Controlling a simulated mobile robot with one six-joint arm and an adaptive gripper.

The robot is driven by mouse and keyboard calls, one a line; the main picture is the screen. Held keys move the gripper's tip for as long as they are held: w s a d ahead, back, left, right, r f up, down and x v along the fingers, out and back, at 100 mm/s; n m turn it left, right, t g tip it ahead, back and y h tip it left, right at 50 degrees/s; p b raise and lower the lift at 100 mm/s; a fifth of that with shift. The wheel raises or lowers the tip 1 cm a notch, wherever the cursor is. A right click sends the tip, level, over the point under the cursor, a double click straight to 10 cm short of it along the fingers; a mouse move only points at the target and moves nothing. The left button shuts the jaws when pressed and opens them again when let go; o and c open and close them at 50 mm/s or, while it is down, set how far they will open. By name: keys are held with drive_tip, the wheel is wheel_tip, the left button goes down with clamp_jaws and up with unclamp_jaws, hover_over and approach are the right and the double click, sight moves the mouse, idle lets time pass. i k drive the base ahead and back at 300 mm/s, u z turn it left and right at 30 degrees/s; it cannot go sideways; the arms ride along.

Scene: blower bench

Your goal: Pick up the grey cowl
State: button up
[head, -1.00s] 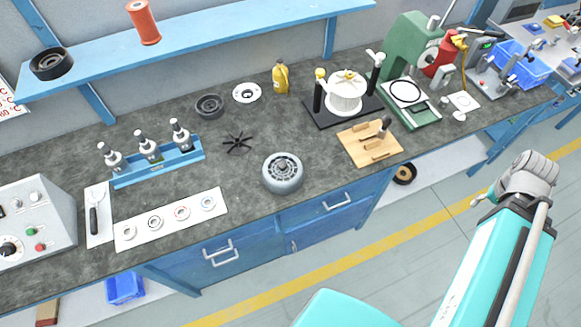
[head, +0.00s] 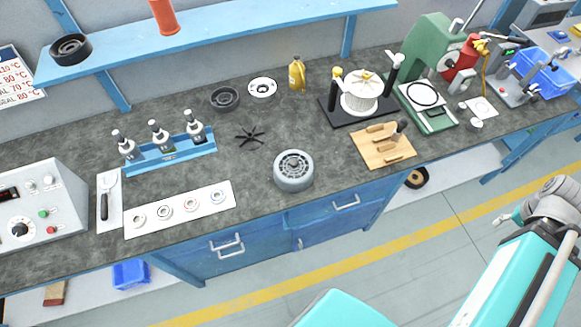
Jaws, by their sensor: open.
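The grey cowl (head: 293,171) appears to be the round grey piece with a slotted, vented top. It stands upright on the dark bench top near the front edge, in the middle of the head view, and nothing touches it. My arm reaches in at the lower right, over the floor and well apart from the cowl. The jaws of my gripper cannot be made out there.
A black spider-shaped part (head: 250,138) lies behind the cowl. A wooden board (head: 383,147) is to its right, a white strip with rings (head: 180,209) to its left, and a blue bottle rack (head: 171,155) further back. A black stand with a white drum (head: 361,93) is behind right.

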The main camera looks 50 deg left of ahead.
sight(294, 168)
drive_tip(key=k, duration=2.1)
drive_tip(key=u, duration=1.05)
drive_tip(key=i, duration=1)
drive_tip(key=z, duration=0.05)
